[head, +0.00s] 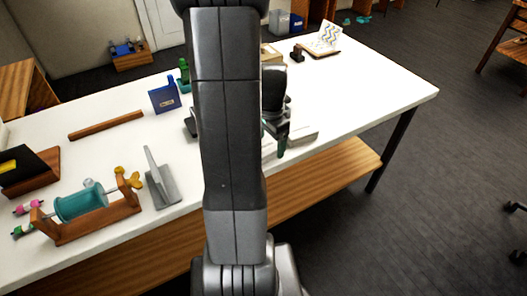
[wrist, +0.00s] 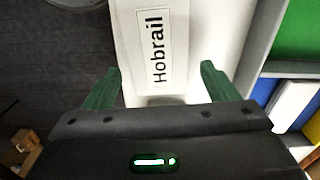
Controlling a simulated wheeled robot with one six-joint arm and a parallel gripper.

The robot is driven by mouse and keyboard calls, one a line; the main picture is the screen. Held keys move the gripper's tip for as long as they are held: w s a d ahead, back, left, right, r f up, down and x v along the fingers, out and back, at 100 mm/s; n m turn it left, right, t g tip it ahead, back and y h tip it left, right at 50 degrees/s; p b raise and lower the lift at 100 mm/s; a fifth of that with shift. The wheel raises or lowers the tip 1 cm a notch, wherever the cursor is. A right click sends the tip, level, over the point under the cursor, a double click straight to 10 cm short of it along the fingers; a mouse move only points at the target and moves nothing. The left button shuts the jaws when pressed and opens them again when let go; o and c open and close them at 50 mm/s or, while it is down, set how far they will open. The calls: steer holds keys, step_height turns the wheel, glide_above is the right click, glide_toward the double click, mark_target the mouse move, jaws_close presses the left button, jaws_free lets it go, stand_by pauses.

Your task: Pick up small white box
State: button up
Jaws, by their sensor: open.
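My gripper (wrist: 162,88) is open, with one green finger on each side of the white surface's lower part. Whether the fingers touch it I cannot tell. In the head view my gripper (head: 282,138) is low over the table's front edge, largely hidden by my arm. A pale flat box (head: 303,135) lies just right of it, partly covered.
The white table (head: 375,85) has clear room to the right. A blue holder (head: 164,95), a grey metal bookend (head: 162,182), a wooden bar (head: 106,125) and a teal roller in a wooden frame (head: 82,205) stand left of my arm. An open book (head: 318,45) lies behind.

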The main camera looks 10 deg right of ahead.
steer(key=shift+f, duration=0.9)
steer(key=shift+c, duration=0.4)
steer(key=c, duration=1)
steer(key=shift+r, duration=0.1)
